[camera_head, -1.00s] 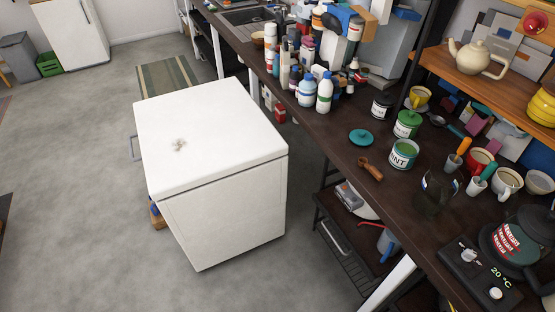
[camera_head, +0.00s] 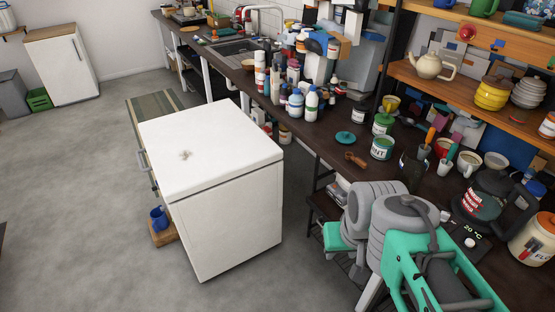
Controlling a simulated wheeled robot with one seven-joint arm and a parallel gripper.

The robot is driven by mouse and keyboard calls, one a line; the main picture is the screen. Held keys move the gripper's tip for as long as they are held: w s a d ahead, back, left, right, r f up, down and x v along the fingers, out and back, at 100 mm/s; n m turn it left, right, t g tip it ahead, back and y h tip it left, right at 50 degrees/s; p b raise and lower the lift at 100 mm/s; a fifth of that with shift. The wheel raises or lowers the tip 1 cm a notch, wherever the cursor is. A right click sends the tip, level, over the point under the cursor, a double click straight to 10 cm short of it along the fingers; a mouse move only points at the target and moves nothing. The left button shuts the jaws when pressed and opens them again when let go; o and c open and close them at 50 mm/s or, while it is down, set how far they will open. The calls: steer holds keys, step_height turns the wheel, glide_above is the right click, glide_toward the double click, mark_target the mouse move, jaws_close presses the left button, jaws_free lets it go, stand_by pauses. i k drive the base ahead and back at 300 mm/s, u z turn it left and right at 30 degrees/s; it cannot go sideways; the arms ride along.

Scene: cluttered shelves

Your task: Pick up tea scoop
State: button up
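A small brown wooden scoop (camera_head: 356,160), which looks like the tea scoop, lies on the dark countertop. It sits near the counter's front edge, just in front of a teal round lid (camera_head: 346,138) and left of a paint can with a green top (camera_head: 382,147). Nothing covers it. My arm's grey and teal links fill the lower right, in front of the counter. I cannot make out my gripper's fingers among them.
A dark glass jar (camera_head: 412,168) stands right of the scoop, with mugs and a kettle (camera_head: 482,200) beyond. Bottles (camera_head: 311,104) crowd the counter farther left. A white chest (camera_head: 225,190) stands on the floor in front. Open shelves (camera_head: 470,92) rise behind.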

mark_target(349, 155)
steer(key=u, duration=0.35)
steer(key=i, duration=1)
